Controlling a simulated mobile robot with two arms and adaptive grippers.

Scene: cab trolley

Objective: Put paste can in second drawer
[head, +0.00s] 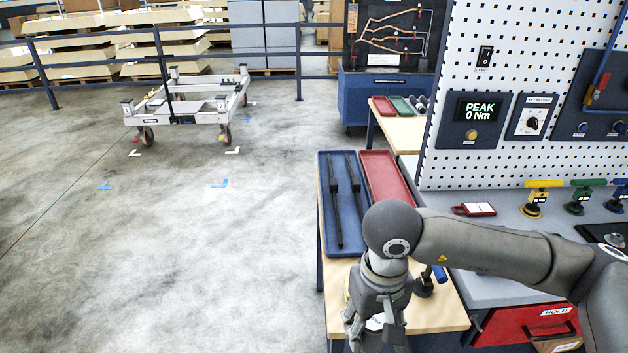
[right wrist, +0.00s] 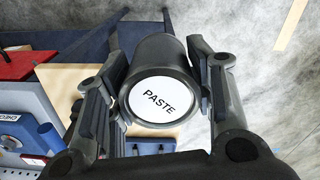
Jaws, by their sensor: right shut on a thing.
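My right gripper (head: 376,335) is at the lower middle of the head view, over the near end of the wooden bench top. It is shut on the paste can, whose white lid (head: 375,322) shows between its fingers. In the right wrist view the fingers (right wrist: 158,110) hold the dark paste can (right wrist: 158,62) from both sides, with its PASTE label facing the camera. A red drawer front (head: 530,324) with a HOLD label and a dark handle is at the lower right. In the right wrist view a blue front (right wrist: 20,125) has a partly readable label. My left gripper is out of view.
A blue tray (head: 326,215) with two dark bars and a red tray (head: 386,178) lie on the wooden bench top (head: 440,312). A dark tool with a blue handle (head: 440,273) stands beside my right gripper. The floor at left is open up to a white trolley (head: 185,108).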

